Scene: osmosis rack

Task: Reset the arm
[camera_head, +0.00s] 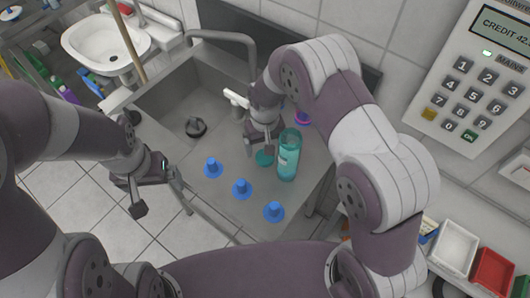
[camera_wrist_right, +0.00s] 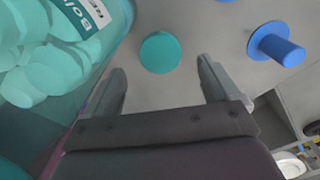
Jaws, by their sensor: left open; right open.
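My right gripper (camera_head: 261,148) points down over the metal counter, beside a teal see-through bottle (camera_head: 288,158). In the right wrist view its two fingers (camera_wrist_right: 162,75) are apart with nothing between them. A round teal disc (camera_wrist_right: 160,52), perhaps a cap, lies just beyond the fingertips, and it also shows in the head view (camera_head: 264,159). The bottle (camera_wrist_right: 90,22), labelled and holding pale tablets, stands left of the fingers in the wrist view. My left gripper (camera_head: 150,190) is open and empty, left of the counter above the tiled floor.
Three blue pegs (camera_head: 242,189) stand in a row along the counter's front. A sink basin (camera_head: 185,100) with a black item (camera_head: 195,127) lies to the left. A wall keypad (camera_head: 470,85) is at right, above white and red trays (camera_head: 493,271).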

